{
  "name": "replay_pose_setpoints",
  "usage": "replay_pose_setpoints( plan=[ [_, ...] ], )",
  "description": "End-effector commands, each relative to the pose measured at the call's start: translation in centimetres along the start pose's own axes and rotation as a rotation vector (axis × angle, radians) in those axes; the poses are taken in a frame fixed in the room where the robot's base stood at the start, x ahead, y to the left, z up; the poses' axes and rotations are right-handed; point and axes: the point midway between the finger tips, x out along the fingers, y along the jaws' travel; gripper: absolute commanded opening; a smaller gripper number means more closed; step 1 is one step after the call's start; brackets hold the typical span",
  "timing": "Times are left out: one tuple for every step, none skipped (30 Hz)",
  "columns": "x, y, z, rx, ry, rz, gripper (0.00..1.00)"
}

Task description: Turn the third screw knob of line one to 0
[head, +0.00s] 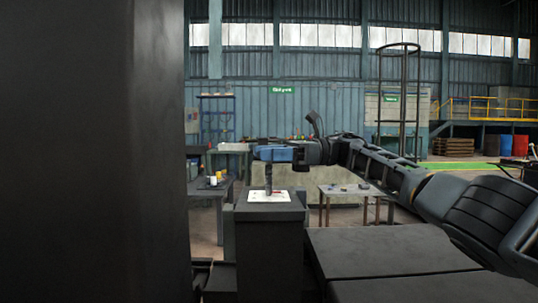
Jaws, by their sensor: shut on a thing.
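A white panel (256,198) with small dark and red marks lies on top of a dark pedestal (272,245), left of the picture's middle. My gripper (268,190) points down from the blue wrist part and its tips reach the panel. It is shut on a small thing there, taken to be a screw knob. The knob is hidden by the fingers and too small to make out. Which knob or line it is, and what its dial reads, I cannot tell.
Dark flat boxes (390,250) fill the front right, below my arm. A large dark column blocks the left. Behind stand small tables with objects (350,190), a shelf (216,115) and a tall caged ladder frame (398,95).

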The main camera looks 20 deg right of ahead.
Motion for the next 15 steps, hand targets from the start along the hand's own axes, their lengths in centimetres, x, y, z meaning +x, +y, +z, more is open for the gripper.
replay_pose_setpoints(
  plan=[
    [0.16,-0.10,0.86,-0.006,-0.010,0.007,0.24],
    [0.15,-0.12,0.87,-0.006,-0.010,0.012,0.24],
    [0.17,-0.10,0.87,-0.006,-0.010,0.020,0.24],
    [0.19,-0.10,0.89,-0.007,-0.011,0.024,0.24],
    [0.19,-0.10,0.91,-0.007,-0.010,0.029,0.24],
    [0.15,-0.10,0.93,-0.007,-0.010,0.034,0.24],
    [0.15,-0.10,0.96,-0.008,-0.010,0.037,0.24],
    [0.14,-0.11,0.95,-0.007,-0.010,0.039,0.24],
    [0.17,-0.10,0.95,-0.008,-0.010,0.044,0.24],
    [0.18,-0.09,0.95,-0.008,-0.010,0.046,0.24],
    [0.18,-0.10,0.94,-0.008,-0.011,0.048,0.24],
    [0.17,-0.11,0.93,-0.008,-0.011,0.049,0.24],
    [0.17,-0.11,0.93,-0.009,-0.011,0.050,0.24],
    [0.16,-0.10,0.93,-0.009,-0.011,0.051,0.24],
    [0.16,-0.09,0.94,-0.009,-0.011,0.052,0.24]
  ],
)
